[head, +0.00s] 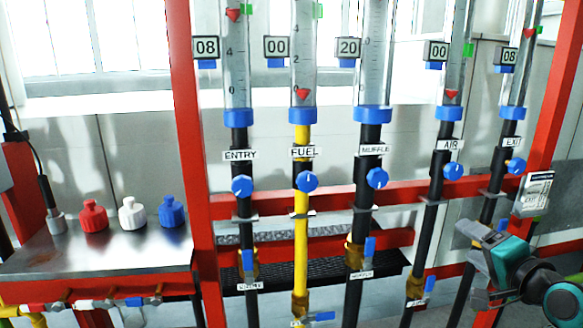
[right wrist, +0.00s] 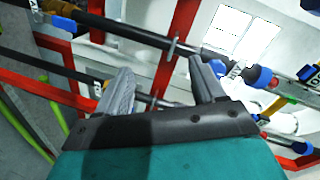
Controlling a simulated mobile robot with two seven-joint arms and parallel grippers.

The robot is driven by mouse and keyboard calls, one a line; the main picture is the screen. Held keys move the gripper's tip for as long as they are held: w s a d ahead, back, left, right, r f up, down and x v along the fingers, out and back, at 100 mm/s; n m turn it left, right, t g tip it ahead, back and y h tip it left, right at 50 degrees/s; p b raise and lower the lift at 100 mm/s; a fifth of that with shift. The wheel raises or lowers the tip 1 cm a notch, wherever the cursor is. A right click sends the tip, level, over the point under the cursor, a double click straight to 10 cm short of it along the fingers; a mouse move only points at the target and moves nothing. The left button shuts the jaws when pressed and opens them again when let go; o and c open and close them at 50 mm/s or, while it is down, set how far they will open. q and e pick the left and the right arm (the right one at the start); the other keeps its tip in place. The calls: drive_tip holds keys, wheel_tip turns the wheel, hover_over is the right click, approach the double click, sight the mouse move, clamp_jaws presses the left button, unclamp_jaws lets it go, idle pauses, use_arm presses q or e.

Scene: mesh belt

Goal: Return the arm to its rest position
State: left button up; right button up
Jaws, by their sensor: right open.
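My right gripper (head: 476,262) is at the lower right of the head view, in front of the lower part of the AIR and EXIT pipes. In the right wrist view its two grey fingers (right wrist: 157,85) stand apart with nothing between them. A black pipe and a red frame bar show beyond the fingers; I cannot tell how far off they are. My left gripper is in neither view.
Upright flow tubes with blue knobs (head: 307,181) stand in a red frame (head: 192,130). Blue-handled valves (head: 370,247) sit lower down. Red, white and blue bottles (head: 132,213) stand on a metal shelf (head: 105,250) at left. A small labelled box (head: 534,194) hangs near the right post.

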drive_tip(key=s+a+f+n+g, duration=0.1)
drive_tip(key=s+a+f+n, duration=0.15)
drive_tip(key=f, duration=0.45)
drive_tip(key=s+a+f+n+g, duration=0.1)
drive_tip(key=a+f+n, duration=0.15)
drive_tip(key=f, duration=0.35)
drive_tip(key=s+a+f+n+g+y, duration=0.1)
drive_tip(key=s+a+f+n+g, duration=0.2)
drive_tip(key=s+a+f+n, duration=0.7)
drive_tip(key=s+a+f, duration=0.5)
drive_tip(key=s+f, duration=0.1)
drive_tip(key=s, duration=0.1)
drive_tip(key=shift+a+f+y, duration=0.3)
drive_tip(key=shift+a, duration=0.05)
drive_tip(key=shift+c, duration=0.2)
